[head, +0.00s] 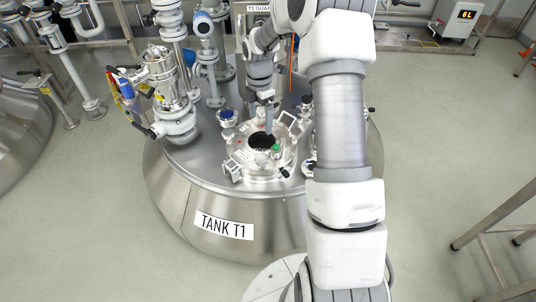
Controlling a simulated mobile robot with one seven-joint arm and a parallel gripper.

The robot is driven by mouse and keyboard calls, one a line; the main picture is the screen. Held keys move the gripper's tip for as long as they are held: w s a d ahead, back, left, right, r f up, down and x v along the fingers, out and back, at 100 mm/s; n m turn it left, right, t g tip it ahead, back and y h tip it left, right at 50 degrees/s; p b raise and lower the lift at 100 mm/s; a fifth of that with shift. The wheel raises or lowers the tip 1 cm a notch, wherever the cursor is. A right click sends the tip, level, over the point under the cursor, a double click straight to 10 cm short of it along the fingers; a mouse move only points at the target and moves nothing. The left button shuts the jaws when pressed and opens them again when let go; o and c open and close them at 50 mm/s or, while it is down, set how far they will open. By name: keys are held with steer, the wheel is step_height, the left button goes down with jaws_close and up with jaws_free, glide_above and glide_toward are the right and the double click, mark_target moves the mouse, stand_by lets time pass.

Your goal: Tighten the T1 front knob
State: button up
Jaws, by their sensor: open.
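Tank T1 (223,226) is a large steel vessel with a label on its front. On its top is a round manway cover (246,158) with a dark opening or sight glass (262,141) in the middle. A small black knob (285,172) sits at the cover's front right edge; I take it for the front knob. How tight it is cannot be told. My gripper (269,122) points down over the back of the cover, behind and above that knob and apart from it. It is open; its fingertips are small and hard to make out, and I see nothing held.
Valves and pipes (172,92) crowd the tank top at left and back. Metal brackets (232,172) and a green-topped fitting (275,148) stand on the cover. A scale display (465,15) is at back right. A steel frame (495,228) stands at right; floor between is clear.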

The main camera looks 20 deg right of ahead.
mark_target(262, 157)
step_height(262, 157, down, 17)
steer(key=b, duration=0.5)
steer(key=c, duration=1.4)
steer(key=shift+o, duration=0.2)
